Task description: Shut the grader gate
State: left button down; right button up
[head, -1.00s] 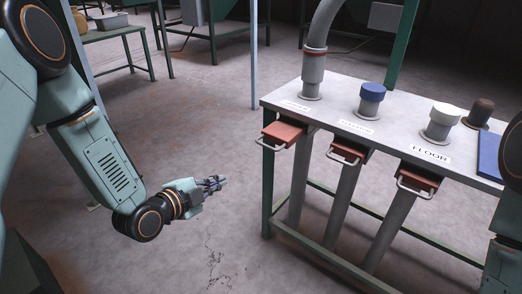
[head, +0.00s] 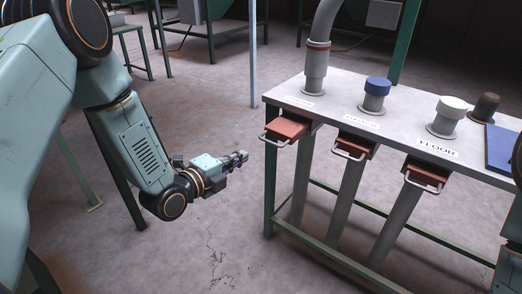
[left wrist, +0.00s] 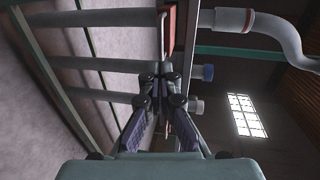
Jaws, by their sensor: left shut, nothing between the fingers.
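Three red slide gates with pale loop handles stick out from under the front edge of a grey-topped bench. They are the left gate (head: 288,128), the middle gate (head: 356,147) and the right gate (head: 428,171). The right label reads FLOOR; the other two are too blurred to read surely, so I cannot tell which gate is the grader's. My left gripper (head: 243,157) is shut and empty, left of the left gate's handle and apart from it. In the left wrist view, its fingers (left wrist: 161,88) are together, with a red gate (left wrist: 169,20) above them.
The bench top (head: 330,103) carries a grey pipe (head: 316,65), a blue cap (head: 377,86), a white cap (head: 449,107), a brown cap (head: 486,103) and a blue panel (head: 502,148). Green legs and sloping tubes stand below. Floor left of the bench is clear.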

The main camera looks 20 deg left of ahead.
aim_at(269, 142)
pick_arm(q)
jog(key=b+x, duration=0.3)
jog(key=x, duration=0.7)
jog(key=shift+r, duration=0.1)
